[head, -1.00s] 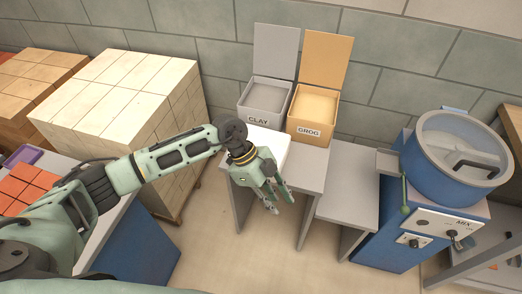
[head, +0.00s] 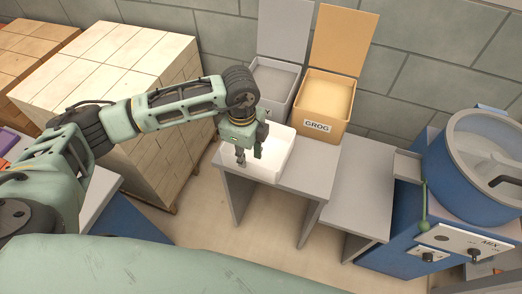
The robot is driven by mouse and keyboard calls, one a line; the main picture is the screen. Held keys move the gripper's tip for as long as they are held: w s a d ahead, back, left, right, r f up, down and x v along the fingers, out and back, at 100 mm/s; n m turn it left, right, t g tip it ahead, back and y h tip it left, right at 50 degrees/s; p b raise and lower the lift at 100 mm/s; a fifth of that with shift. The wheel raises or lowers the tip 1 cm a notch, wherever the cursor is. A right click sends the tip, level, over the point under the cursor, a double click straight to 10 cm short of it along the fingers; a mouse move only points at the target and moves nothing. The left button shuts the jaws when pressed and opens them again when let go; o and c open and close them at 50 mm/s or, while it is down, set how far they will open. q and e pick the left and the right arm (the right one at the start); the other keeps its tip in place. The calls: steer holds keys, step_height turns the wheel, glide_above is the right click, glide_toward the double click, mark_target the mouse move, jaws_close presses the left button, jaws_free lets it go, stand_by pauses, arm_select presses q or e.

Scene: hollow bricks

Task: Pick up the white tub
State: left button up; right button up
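The white tub (head: 275,163) stands on the grey table, in front of the clay and grog bins. Its left and back parts are hidden behind my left gripper (head: 249,158). My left gripper points down over the left part of the tub, with its fingers apart. I cannot tell whether a finger touches the tub or reaches inside it. My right gripper is not in view.
The grey clay bin (head: 287,72) and the orange grog bin (head: 318,127) stand open behind the tub. A lower grey table (head: 358,205) and a blue mixer (head: 440,170) are to the right. Stacked pale bricks (head: 110,75) stand to the left.

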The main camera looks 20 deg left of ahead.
mark_target(249, 174)
arm_select(q)
steer(key=shift+w+f+b, duration=0.25)
steer(key=shift+f+b, duration=0.05)
steer(key=shift+f, duration=0.4)
step_height(249, 174, down, 3)
steer(key=shift+r+p, duration=0.1)
steer(key=shift+p, duration=0.3)
step_height(249, 174, down, 5)
steer(key=shift+d+r+p, duration=0.1)
steer(key=shift+p, duration=0.4)
jaws_close()
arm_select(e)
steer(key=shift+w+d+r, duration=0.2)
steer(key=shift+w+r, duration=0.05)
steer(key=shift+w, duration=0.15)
